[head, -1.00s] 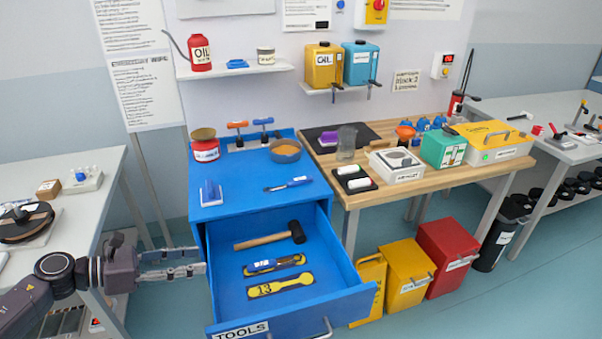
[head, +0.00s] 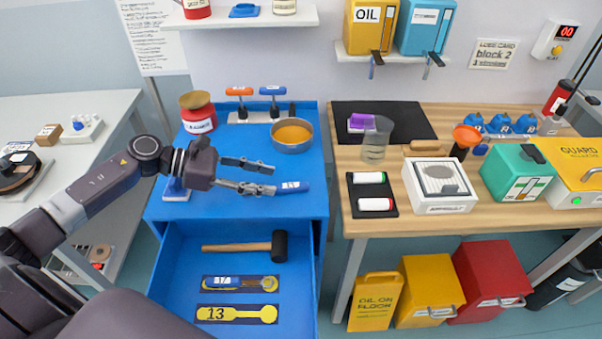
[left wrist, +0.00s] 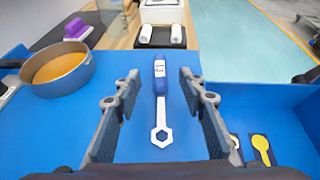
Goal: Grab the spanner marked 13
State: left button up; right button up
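A spanner with a blue handle (head: 292,187) lies on top of the blue tool cabinet. It also shows in the left wrist view (left wrist: 160,92), its open ring end toward me; the white label on its handle is too small to read surely. My left gripper (head: 268,179) is open above the cabinet top, with the spanner between its spread fingers in the left wrist view. In the open drawer, a yellow outline marked 13 (head: 238,314) has no tool on it. Another blue-handled spanner (head: 238,282) lies on the outline above it. My right gripper is not in view.
A hammer (head: 240,246) lies in the drawer. A pan with orange contents (head: 292,136), a red tin (head: 198,116) and a rack of orange- and blue-handled tools (head: 256,108) stand behind on the cabinet. A wooden bench (head: 455,225) with boxes stands to the right.

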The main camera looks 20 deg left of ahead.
aim_at(297, 184)
pick_arm(q)
jog(key=d, duration=0.1)
jog(key=d+p, duration=0.1)
jog(key=shift+w+d+f, duration=0.15)
jog(key=shift+w+d, duration=0.05)
jog(key=shift+d, duration=0.1)
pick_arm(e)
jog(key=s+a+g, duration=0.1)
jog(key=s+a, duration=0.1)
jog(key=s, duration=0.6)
pick_arm(q)
jog(key=w+d+f+p, duration=0.2)
jog(key=w, duration=0.1)
jog(key=shift+d, duration=0.35)
jog(key=shift+d+f, duration=0.1)
jog(key=shift+d, duration=0.05)
jog(key=c, duration=0.9)
grip_shut()
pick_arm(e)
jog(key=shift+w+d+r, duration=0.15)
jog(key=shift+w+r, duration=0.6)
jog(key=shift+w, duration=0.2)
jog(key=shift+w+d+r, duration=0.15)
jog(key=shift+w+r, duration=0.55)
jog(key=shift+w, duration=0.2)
